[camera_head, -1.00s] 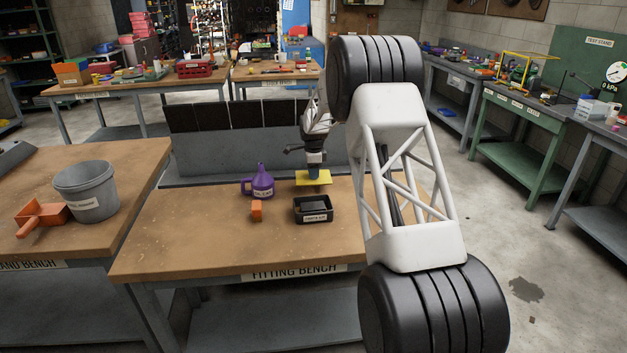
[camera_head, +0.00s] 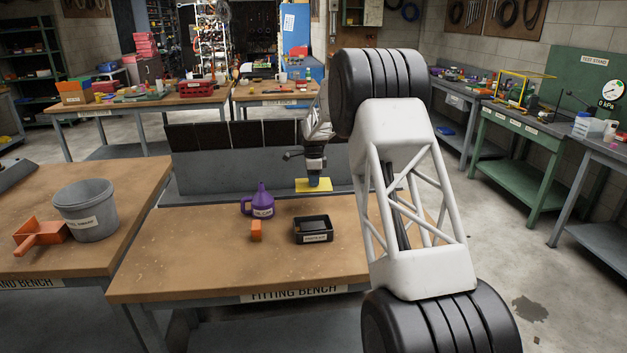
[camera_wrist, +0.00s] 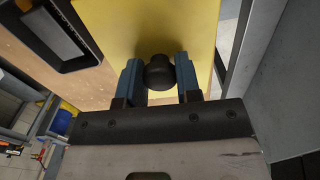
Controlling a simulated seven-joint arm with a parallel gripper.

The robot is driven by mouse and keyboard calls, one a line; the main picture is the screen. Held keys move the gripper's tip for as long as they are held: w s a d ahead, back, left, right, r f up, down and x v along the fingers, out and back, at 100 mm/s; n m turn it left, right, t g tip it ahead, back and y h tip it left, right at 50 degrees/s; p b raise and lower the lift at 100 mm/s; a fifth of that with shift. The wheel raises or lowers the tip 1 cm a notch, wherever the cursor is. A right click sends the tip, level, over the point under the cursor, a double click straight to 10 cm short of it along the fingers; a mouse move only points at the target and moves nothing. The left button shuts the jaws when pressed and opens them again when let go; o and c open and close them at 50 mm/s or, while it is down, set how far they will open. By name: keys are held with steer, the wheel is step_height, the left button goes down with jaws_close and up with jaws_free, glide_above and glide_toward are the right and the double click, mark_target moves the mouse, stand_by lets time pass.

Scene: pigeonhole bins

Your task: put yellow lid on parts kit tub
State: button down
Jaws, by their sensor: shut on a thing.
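The yellow lid (camera_head: 313,185) is a flat plate with a dark round knob (camera_wrist: 159,73) on top. My gripper (camera_head: 314,179) is shut on the knob, one blue finger on each side in the wrist view (camera_wrist: 159,78), and holds the lid above the bench, level as far as I can tell. The parts kit tub (camera_head: 314,238) is a small black open tray with a white label, on the bench nearer the camera than the lid. It also shows in the wrist view (camera_wrist: 90,62), at the upper left beside the lid.
A grey panel with dark bins (camera_head: 245,160) runs along the back. The front of the bench is clear.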

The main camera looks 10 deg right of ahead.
steer(key=s+a+r, duration=0.1)
steer(key=s+r, duration=0.1)
steer(key=s, duration=0.6)
steer(key=s+a+r, duration=0.1)
steer(key=s+r, duration=0.1)
steer(key=s, duration=0.6)
steer(key=shift+a+n, duration=0.25)
steer(key=shift+n, duration=0.15)
steer(key=shift+r, duration=0.1)
steer(key=shift+f, duration=3.9)
steer(key=shift+f, duration=1.1)
steer(key=c, duration=1.1)
jaws_free()
